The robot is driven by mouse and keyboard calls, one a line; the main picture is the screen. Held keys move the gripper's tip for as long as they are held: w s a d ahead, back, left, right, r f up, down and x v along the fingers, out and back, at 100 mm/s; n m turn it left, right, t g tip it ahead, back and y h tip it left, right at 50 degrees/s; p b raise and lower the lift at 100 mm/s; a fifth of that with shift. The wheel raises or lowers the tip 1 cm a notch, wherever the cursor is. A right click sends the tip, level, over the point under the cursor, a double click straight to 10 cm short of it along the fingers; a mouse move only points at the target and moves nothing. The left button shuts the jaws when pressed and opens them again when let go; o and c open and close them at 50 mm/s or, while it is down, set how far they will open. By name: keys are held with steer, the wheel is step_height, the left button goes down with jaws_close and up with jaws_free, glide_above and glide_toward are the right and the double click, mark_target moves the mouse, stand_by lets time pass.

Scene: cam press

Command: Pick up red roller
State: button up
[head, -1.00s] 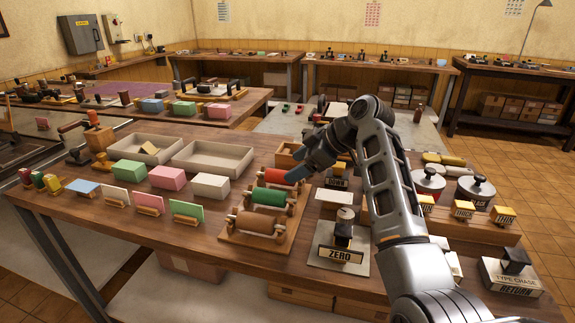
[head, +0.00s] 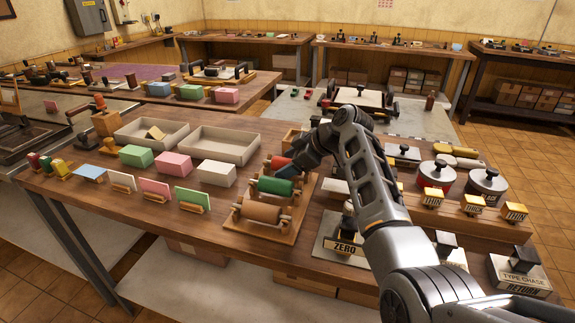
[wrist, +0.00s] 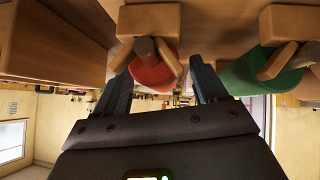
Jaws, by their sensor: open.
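The red roller (head: 279,162) lies in the wooden rack (head: 297,213), behind the green roller (head: 270,186) and the brown roller (head: 261,211). In the head view my gripper (head: 287,168) covers much of the red roller. In the wrist view the red roller (wrist: 153,76) shows end-on, with its wooden holder, between my two open fingers (wrist: 163,86). The green roller (wrist: 262,76) is just outside the right finger there. I cannot tell whether a finger touches the red roller.
Pink, green and white blocks (head: 216,173) and two grey trays (head: 222,149) stand left of the rack. The ZERO stamp (head: 345,243) is close on its right. Two round lidded pots (head: 437,173) are farther right.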

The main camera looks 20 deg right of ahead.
steer(key=shift+c, duration=0.4)
steer(key=c, duration=1.2)
steer(key=shift+o, duration=0.2)
steer(key=shift+r, duration=0.1)
